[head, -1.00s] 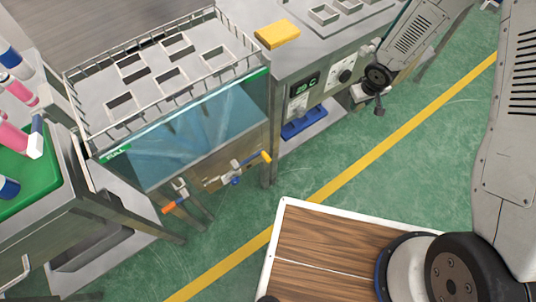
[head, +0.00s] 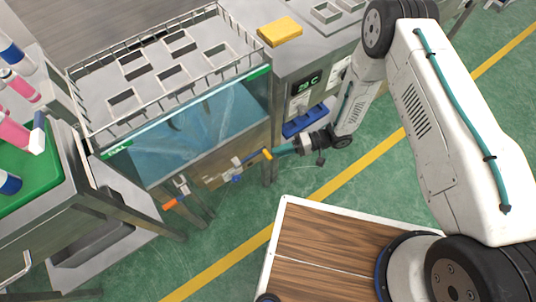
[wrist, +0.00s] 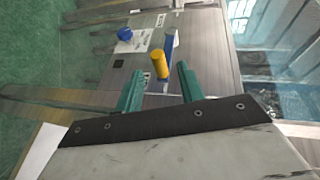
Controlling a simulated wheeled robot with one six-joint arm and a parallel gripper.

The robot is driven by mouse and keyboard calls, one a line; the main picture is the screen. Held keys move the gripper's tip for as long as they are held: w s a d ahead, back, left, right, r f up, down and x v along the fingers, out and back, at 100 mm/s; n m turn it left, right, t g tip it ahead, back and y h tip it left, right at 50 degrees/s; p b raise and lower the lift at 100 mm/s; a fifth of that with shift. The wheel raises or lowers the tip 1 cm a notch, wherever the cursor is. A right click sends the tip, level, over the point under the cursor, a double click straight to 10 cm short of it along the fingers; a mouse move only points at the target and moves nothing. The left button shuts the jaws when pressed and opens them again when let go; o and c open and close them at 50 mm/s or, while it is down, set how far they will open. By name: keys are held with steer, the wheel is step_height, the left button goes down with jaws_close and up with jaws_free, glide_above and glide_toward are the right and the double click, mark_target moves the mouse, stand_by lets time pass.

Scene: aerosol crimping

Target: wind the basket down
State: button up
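The basket (head: 98,88) is a wire-railed tray with square openings at the top of the water tank (head: 205,125). A crank with a yellow grip (head: 267,154) is on the tank's front, below the glass. My gripper (head: 276,150) is at that grip's right in the head view. In the wrist view my gripper (wrist: 158,86) is open, its two green fingers apart. The yellow grip (wrist: 159,64) shows just beyond the fingertips, roughly in line with the gap. A blue bar (wrist: 169,45) lies beside it. I cannot tell whether either finger touches the grip.
An orange-handled part (head: 169,205) sits lower left on the tank front, and a blue knob (wrist: 123,33) is near the crank. A cabinet with a temperature display (head: 307,83) stands right of the tank. A green tray (head: 40,185) with bottles is at left.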

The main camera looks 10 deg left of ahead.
mark_target(267, 154)
steer(key=x, duration=0.5)
steer(key=shift+a, duration=0.1)
jaws_close()
steer(key=shift+s, duration=0.1)
